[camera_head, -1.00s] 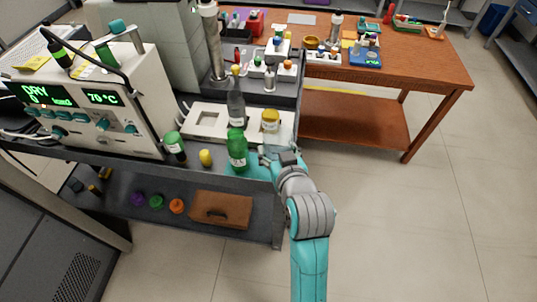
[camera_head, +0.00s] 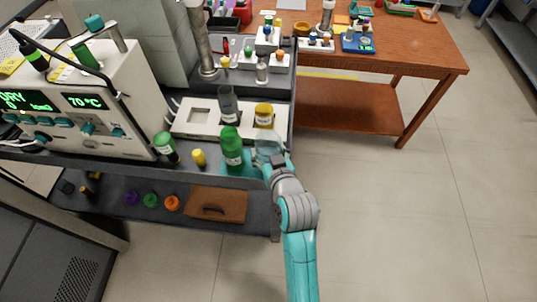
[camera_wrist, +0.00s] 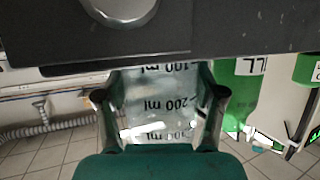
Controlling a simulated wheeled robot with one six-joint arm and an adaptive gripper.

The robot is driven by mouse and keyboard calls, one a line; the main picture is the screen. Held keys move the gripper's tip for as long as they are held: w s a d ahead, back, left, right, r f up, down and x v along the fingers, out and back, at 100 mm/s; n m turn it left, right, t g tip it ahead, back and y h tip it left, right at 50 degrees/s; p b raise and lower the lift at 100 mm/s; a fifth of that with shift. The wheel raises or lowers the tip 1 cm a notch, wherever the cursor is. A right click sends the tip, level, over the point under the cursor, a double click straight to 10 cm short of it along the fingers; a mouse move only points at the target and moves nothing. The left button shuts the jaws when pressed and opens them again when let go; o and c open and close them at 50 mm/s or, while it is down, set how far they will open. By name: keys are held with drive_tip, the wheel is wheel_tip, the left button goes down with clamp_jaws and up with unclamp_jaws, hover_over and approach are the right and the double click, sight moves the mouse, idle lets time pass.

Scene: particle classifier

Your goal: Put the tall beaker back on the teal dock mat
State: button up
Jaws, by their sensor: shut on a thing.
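The tall beaker (camera_head: 268,147) is clear glass and shows at the front right corner of the bench top, in my gripper (camera_head: 272,163). In the wrist view the beaker (camera_wrist: 160,95) fills the space between my two fingers (camera_wrist: 160,115), and its ml marks appear upside down. My gripper is shut on it. The teal dock mat (camera_head: 238,171) shows as a small teal patch at the bench's front edge, beside and below the green bottle, partly hidden. I cannot tell whether the beaker's base touches anything.
A green bottle (camera_head: 232,150) stands close to the left of the beaker. A yellow-capped jar (camera_head: 264,113) and a grey bottle (camera_head: 228,103) stand behind on a white tray (camera_head: 184,128). A small yellow bottle (camera_head: 199,158) is further left. Open floor lies to the right.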

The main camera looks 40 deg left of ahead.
drive_tip(key=shift+f, duration=0.95)
drive_tip(key=shift+f, duration=0.1)
drive_tip(key=o, duration=1.5)
drive_tip(key=v, duration=1.2)
